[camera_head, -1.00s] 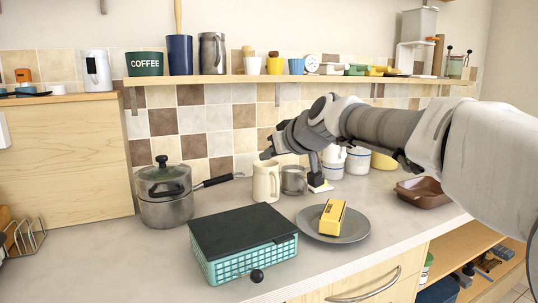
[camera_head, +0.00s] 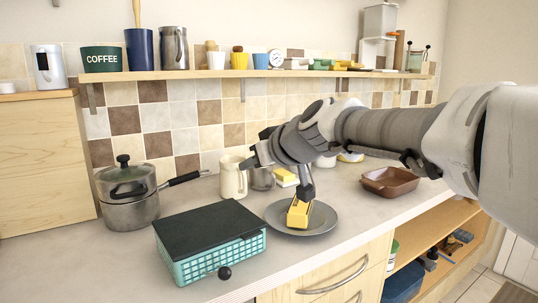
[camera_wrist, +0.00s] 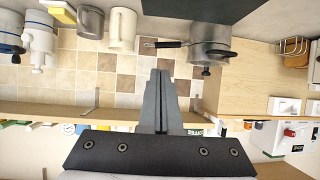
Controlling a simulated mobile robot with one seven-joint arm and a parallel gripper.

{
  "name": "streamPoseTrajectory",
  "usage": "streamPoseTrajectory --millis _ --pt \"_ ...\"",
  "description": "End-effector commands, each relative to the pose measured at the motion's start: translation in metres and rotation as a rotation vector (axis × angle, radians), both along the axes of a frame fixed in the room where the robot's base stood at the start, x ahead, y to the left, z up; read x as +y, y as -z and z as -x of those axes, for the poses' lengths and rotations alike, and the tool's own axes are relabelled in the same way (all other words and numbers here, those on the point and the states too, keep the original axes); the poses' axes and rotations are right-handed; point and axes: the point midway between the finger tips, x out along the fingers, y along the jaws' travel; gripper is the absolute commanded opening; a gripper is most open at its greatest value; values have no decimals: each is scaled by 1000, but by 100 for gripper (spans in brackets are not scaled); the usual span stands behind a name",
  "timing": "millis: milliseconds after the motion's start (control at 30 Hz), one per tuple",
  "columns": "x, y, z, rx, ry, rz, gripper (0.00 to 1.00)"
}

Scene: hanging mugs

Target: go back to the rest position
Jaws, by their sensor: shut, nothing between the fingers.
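My arm reaches in from the right edge and hides part of the counter's back.
Nearby are a black-lidded teal basket (camera_head: 215,255), a pot (camera_head: 130,210), a cream mug (camera_head: 232,178) and a brown dish (camera_head: 388,182). A shelf (camera_head: 240,73) with several cups runs along the wall.

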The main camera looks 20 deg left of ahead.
Motion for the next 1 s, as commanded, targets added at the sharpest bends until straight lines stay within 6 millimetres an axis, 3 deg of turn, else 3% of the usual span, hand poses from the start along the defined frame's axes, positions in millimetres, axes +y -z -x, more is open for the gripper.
streamPoseTrajectory --millis 167,267,367,467,600,800,1000 --pt "-11 9 6 3 6 4 0" --pt "-31 16 10 24 45 30 0" --pt "-75 31 17 76 142 79 0" --pt "-138 51 31 154 295 133 0" --pt "-210 77 73 245 453 204 0" --pt "-300 119 142 379 685 266 0" --pt "-362 160 205 494 881 284 0"
